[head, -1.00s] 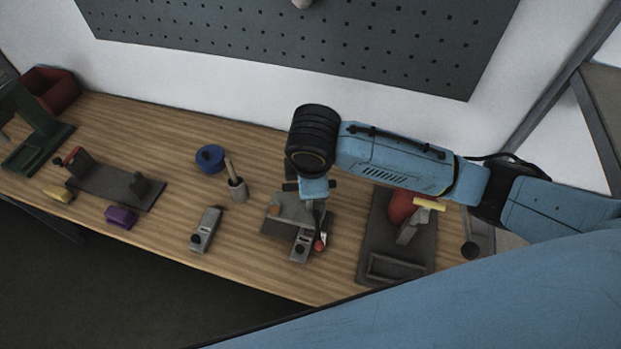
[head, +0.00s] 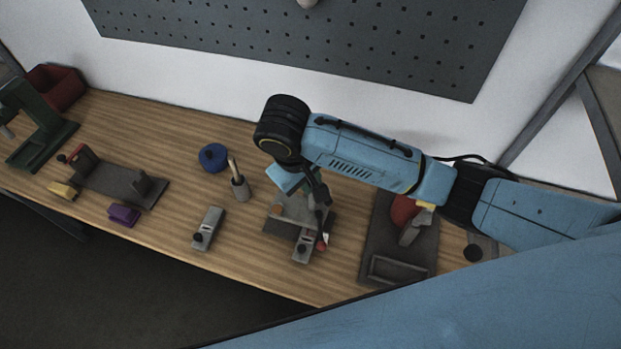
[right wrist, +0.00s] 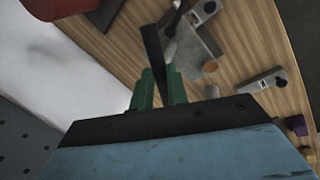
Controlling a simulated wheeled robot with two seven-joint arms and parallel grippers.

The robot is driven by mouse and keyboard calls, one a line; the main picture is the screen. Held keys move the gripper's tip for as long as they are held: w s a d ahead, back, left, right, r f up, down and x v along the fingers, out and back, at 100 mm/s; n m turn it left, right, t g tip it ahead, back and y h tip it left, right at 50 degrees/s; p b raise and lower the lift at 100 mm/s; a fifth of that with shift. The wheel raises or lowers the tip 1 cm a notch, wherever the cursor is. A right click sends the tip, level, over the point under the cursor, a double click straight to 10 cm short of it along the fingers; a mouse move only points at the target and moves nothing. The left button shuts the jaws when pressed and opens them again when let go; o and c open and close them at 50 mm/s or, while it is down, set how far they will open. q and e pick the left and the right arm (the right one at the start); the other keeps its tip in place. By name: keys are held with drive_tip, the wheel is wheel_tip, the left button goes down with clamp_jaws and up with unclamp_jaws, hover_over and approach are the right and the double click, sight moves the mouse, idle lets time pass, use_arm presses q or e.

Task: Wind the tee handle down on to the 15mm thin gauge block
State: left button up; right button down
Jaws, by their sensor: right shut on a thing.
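My right gripper (head: 318,198) is over the grey fixture (head: 280,227) on the bench. In the right wrist view its green fingers (right wrist: 160,88) are shut on a dark bar, which looks like the tee handle (right wrist: 152,45). A grey block with a black knob (head: 304,247) sits at the fixture's front, and also shows in the right wrist view (right wrist: 206,10). A similar block (head: 208,228) lies apart on the bench to the left. I cannot read any size on either block. The arm and gripper hide the handle's lower contact. My left gripper is out of view.
A blue round tin (head: 213,157) and a pot with a wooden handle (head: 240,188) stand left of the fixture. A dark tray-like stand (head: 372,235) is to its right. A purple block (head: 124,215) and a dark holder (head: 115,185) are further left.

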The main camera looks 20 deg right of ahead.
drive_tip(key=m, duration=0.3)
drive_tip(key=m+g, duration=0.1)
drive_tip(key=shift+w+r+m, duration=0.1)
drive_tip(key=shift+w+m, duration=0.15)
drive_tip(key=shift+m, duration=0.05)
drive_tip(key=m+g, duration=0.1)
drive_tip(key=m, duration=0.2)
drive_tip(key=shift+m, duration=0.4)
drive_tip(key=m+g, duration=0.1)
drive_tip(key=m, duration=0.2)
drive_tip(key=shift+w+m, duration=0.15)
drive_tip(key=shift+m, duration=0.15)
drive_tip(key=m+y, duration=0.1)
drive_tip(key=m, duration=0.2)
drive_tip(key=shift+d+m+g, duration=0.1)
drive_tip(key=shift+m+g, duration=0.2)
drive_tip(key=m+y, duration=0.1)
drive_tip(key=m, duration=0.2)
drive_tip(key=shift+w+m, duration=0.1)
drive_tip(key=shift+m, duration=0.2)
drive_tip(key=m, duration=0.3)
drive_tip(key=shift+d+m+g+y, duration=0.15)
drive_tip(key=shift+m+g+y, duration=0.15)
drive_tip(key=shift+y, duration=0.1)
drive_tip(key=m+y, duration=0.1)
drive_tip(key=m, duration=0.3)
drive_tip(key=shift+d, duration=0.1)
drive_tip(key=shift+d+m+y, duration=0.1)
drive_tip(key=shift+m+y, duration=0.3)
drive_tip(key=shift+m, duration=1.3)
